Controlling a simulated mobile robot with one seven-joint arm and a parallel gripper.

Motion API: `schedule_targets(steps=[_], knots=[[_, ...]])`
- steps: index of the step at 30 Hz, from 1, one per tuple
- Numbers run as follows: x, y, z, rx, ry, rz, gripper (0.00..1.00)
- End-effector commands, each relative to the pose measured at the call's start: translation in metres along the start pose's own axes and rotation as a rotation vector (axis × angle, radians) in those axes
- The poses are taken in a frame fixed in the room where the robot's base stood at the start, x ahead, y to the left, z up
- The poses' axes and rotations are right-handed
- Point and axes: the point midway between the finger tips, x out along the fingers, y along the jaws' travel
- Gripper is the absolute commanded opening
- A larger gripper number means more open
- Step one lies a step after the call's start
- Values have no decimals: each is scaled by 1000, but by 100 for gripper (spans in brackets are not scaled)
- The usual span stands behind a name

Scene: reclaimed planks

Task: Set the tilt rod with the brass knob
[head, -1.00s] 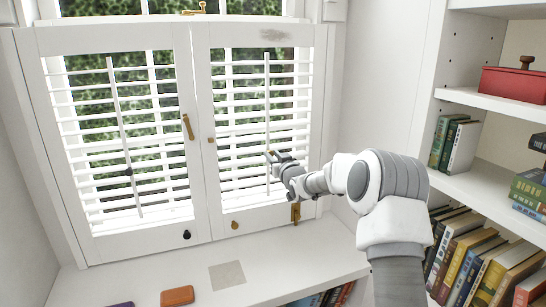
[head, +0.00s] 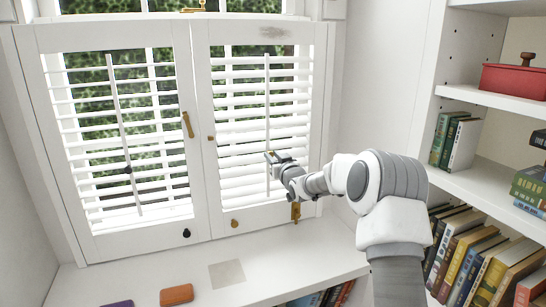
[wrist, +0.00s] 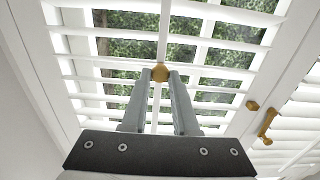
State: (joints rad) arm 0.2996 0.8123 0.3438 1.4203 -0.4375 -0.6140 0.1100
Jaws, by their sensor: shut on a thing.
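The right shutter's white tilt rod (head: 267,85) runs upright down the middle of its slats (head: 237,103). A brass knob (wrist: 160,73) on this rod shows in the wrist view. My gripper (wrist: 161,76) is shut on the knob, with one grey finger on each side. In the head view my gripper (head: 271,156) is at the rod's lower half and mostly hides the knob. The right slats are tilted, with narrow green gaps in the head view. The left shutter's tilt rod (head: 123,132) has a dark knob (head: 127,170), and its slats are more open.
Brass catches (head: 188,124) sit by the shutters' meeting edge. A brass hinge-like piece (head: 296,212) is at the right frame. The sill below holds a pale square (head: 227,273) and a brown-orange block (head: 176,294). A bookshelf (head: 485,183) stands close on the right.

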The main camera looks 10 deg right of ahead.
Motion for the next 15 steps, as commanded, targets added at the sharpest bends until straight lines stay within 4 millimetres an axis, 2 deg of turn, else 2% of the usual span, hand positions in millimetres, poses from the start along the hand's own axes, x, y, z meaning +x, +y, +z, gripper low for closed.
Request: schedule_targets(steps=[1,6,15], knots=[[0,0,13,1,-1,0,0],[0,0,36,1,0,0,0],[0,0,42,1,-3,0,0]])
